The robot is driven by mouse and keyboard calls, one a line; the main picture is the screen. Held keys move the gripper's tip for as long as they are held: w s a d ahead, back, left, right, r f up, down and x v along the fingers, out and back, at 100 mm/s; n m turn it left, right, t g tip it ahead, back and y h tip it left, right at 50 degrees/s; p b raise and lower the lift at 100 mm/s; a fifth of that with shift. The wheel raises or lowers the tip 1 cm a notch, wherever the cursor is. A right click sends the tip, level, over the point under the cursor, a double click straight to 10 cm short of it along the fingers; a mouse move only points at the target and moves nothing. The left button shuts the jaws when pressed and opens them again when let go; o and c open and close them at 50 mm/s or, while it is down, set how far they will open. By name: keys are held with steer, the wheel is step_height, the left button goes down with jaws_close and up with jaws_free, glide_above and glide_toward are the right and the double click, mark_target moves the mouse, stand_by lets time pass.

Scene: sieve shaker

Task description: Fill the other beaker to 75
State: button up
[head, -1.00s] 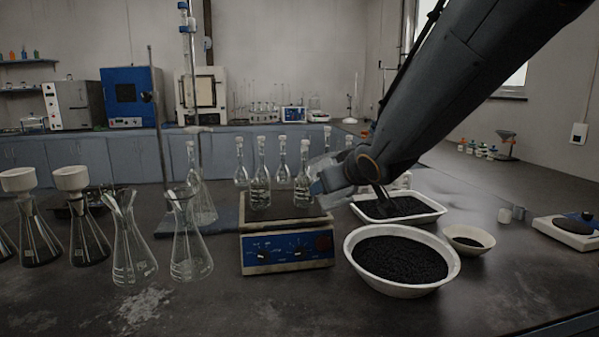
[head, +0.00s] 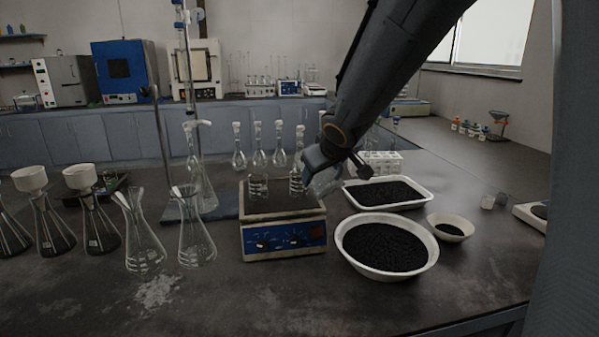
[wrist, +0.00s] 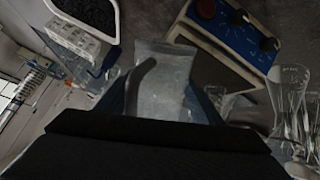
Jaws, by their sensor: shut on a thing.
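Two small clear glass beakers with markings stand on the hotplate (head: 284,222): the left beaker (head: 258,187) and the right beaker (head: 297,184). Their contents are too dim to read. My gripper (head: 318,165) is just right of the right beaker, above the plate's right edge. It is shut on a clear glass vessel (head: 328,183), which looks like a tilted beaker. In the wrist view this held vessel (wrist: 165,82) fills the space between the fingers and looks pale and translucent. I cannot tell whether it touches the right beaker. No level near 75 is readable.
A bowl of black granules (head: 345,262) and a white tray of black granules (head: 420,205) lie right of the hotplate. A small dish (head: 462,222) is beyond the bowl. Erlenmeyer flasks (head: 196,240) stand at left, and volumetric flasks (head: 278,155) behind.

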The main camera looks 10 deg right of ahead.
steer(key=shift+w+a+r+n+g+h+p, duration=0.15)
steer(key=shift+r+g+h+p, duration=0.3)
steer(key=shift+p, duration=2.15)
steer(key=shift+w+d+r+n+g+h+p, duration=0.15)
steer(key=shift+r+g+p, duration=0.45)
steer(key=shift+p, duration=1.95)
stand_by(1.9)
steer(key=shift+s+a+f, duration=0.1)
steer(key=shift+f, duration=0.05)
steer(key=f+t+b, duration=0.1)
steer(key=b, duration=0.5)
steer(key=shift+f+y, duration=0.3)
steer(key=shift+f, duration=0.1)
steer(key=t+b, duration=0.1)
steer(key=b, duration=0.4)
steer(key=shift+s+f, duration=0.1)
steer(key=shift+f, duration=0.2)
steer(key=shift+s+r+t+y+b, duration=0.1)
steer(key=shift+r+t+y+b, duration=0.15)
steer(key=shift+y+b, duration=0.15)
